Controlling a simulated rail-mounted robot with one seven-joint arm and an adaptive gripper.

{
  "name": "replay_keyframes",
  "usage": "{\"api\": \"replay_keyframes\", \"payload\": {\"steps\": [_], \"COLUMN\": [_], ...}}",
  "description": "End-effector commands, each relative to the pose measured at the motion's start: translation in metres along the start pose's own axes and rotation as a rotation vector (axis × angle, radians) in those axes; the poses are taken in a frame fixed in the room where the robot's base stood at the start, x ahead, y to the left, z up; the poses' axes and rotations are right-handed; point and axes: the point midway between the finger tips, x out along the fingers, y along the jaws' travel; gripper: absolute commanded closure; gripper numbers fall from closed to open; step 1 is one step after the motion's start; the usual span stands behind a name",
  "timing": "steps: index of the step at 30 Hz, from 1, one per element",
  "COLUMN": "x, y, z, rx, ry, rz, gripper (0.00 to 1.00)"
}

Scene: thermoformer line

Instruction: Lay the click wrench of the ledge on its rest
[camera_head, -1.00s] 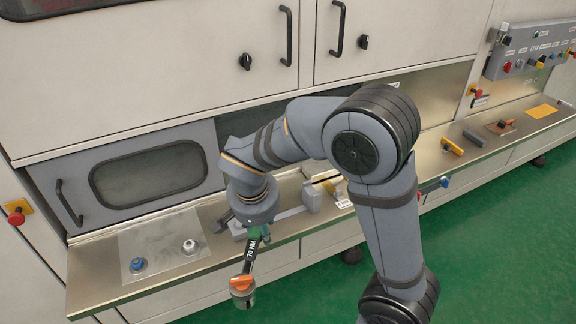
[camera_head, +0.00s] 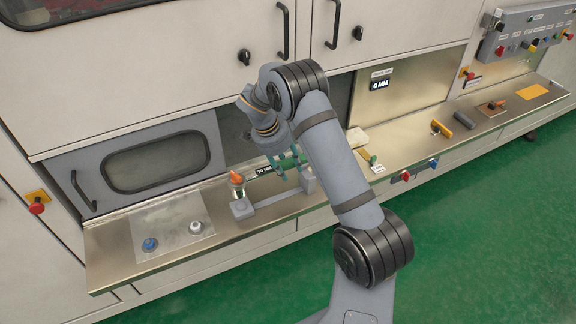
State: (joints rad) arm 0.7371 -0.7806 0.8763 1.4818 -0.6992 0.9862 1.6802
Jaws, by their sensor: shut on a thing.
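My gripper (camera_head: 287,172) is shut on the click wrench (camera_head: 265,171) by its green handle. The wrench lies roughly level across the picture, its dark "70 NM" label and orange part towards the left. A metal end hangs under the orange part. The rest (camera_head: 274,199) is a grey bar with a raised block at each end on the ledge (camera_head: 120,268). The wrench shows just behind and above the rest. I cannot tell whether it touches the rest. Part of the handle is hidden by my gripper.
A clear sheet (camera_head: 170,222) with a blue knob (camera_head: 150,244) and a white knob (camera_head: 195,227) lies left of the rest. A yellow-ended tool (camera_head: 441,128), a dark cylinder (camera_head: 464,120) and a yellow card (camera_head: 532,91) lie further right. Cabinet doors rise behind.

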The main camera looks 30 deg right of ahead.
Motion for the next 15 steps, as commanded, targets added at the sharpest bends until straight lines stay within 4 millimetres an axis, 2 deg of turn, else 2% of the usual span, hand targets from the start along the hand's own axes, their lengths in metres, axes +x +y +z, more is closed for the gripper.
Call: {"api": "replay_keyframes", "payload": {"steps": [8, 15], "x": [0.002, 0.019], "y": [-0.001, 0.0], "z": [0.0, 0.006], "rx": [0.0, -0.001], "ry": [0.0, 0.001], "rz": [-0.002, 0.0], "gripper": [1.0, 1.0]}}
